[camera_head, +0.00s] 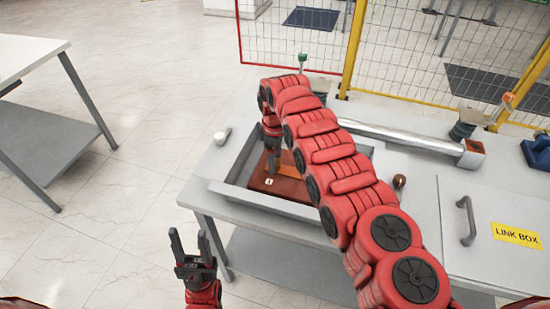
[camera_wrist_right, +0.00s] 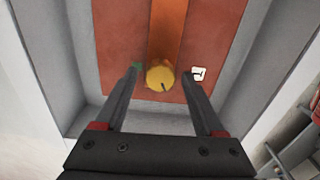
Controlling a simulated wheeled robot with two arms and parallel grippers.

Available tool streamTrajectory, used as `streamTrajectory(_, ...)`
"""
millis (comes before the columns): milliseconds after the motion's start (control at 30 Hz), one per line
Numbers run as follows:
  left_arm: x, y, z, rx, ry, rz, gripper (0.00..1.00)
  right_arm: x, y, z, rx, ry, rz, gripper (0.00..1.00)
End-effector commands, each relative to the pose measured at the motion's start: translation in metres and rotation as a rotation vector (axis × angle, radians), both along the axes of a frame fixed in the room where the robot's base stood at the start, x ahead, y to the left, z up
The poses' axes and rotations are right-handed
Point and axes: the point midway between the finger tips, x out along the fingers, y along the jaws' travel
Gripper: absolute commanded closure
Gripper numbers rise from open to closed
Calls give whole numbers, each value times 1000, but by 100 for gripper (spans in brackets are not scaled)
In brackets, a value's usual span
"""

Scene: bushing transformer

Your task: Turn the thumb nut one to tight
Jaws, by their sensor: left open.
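The thumb nut one (camera_wrist_right: 160,79) is a round yellow knob with a dark mark. It sits on an orange-brown strip (camera_wrist_right: 168,28) beside a white tag (camera_wrist_right: 199,73) that appears marked 1. My right gripper (camera_wrist_right: 161,75) is open, with one finger on each side of the nut and a gap to each. I cannot tell whether the fingertips are level with the nut. In the head view, my right gripper (camera_head: 272,162) points down over the brown board (camera_head: 292,188), and my arm hides part of it. My left gripper (camera_head: 190,243) is open and empty, left of the table.
The board lies in a grey tray (camera_head: 232,187) with raised walls. A silver bar (camera_head: 400,136) and a box lid marked LINK BOX (camera_head: 495,215) are to the right. A white-topped table (camera_head: 25,55) stands at left. A mesh fence (camera_head: 300,35) is behind.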

Motion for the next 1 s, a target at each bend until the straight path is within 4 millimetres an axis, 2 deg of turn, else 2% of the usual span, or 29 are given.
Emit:
streamTrajectory(33,0,0,0,0,0,0,50,0,0,0,0,0,0,40)
streamTrajectory(367,0,0,0,0,0,0,50,0,0,0,0,0,0,100)
streamTrajectory(733,0,0,-2,0,0,0,50,0,0,0,0,-2,-45,100)
streamTrajectory(1000,0,0,-10,0,0,0,50,1,1,-1,1,-3,-215,100)
